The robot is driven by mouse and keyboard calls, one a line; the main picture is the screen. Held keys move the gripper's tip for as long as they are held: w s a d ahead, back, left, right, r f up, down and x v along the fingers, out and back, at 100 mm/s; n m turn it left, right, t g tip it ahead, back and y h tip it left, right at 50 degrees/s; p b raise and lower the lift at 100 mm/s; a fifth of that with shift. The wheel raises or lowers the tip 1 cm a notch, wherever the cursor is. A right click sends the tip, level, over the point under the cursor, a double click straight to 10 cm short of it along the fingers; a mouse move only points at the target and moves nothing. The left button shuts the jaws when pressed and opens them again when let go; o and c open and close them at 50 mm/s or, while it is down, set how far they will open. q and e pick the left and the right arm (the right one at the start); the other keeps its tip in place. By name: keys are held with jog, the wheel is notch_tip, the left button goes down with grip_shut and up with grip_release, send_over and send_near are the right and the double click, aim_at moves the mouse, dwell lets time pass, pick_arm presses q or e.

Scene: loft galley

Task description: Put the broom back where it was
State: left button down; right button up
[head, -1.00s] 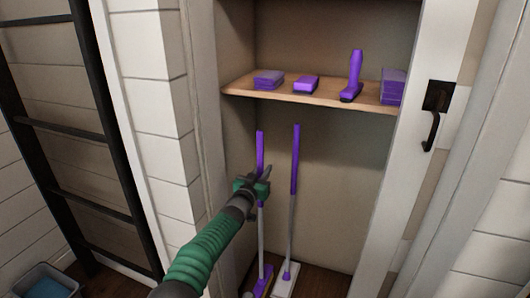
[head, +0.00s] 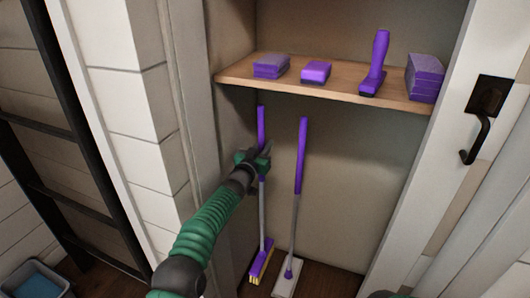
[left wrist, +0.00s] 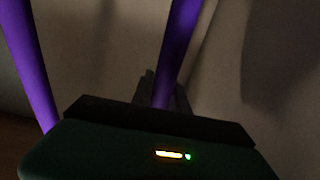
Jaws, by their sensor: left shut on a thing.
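The broom (head: 263,214) has a purple and grey handle and a purple head with pale bristles. It stands nearly upright in the left part of the closet, its head at the floor. My left gripper (head: 262,161) is shut on the purple part of its handle. In the left wrist view the handle (left wrist: 180,50) runs up from between the fingers (left wrist: 163,90). A mop (head: 300,160) with a purple and grey handle and a flat white head stands just to the right, apart from the gripper. My right gripper is not in view.
A wooden shelf (head: 340,88) above holds purple sponges (head: 271,66), a purple-handled brush (head: 377,60) and a stack (head: 425,78). A white door with a black handle (head: 480,125) is at right. A black ladder (head: 60,150) and a bin (head: 35,280) are at left.

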pick_arm(q)
jog(key=f+b, duration=0.1)
jog(key=f, duration=0.2)
jog(key=shift+s+d+b, duration=0.15)
jog(key=shift+s+b, duration=0.05)
jog(key=shift+b, duration=0.15)
jog(key=c, duration=1.3)
grip_release()
jog(key=shift+f, duration=0.1)
jog(key=p+v, duration=0.2)
jog(key=v, duration=0.5)
jog(key=shift+s+p, duration=0.3)
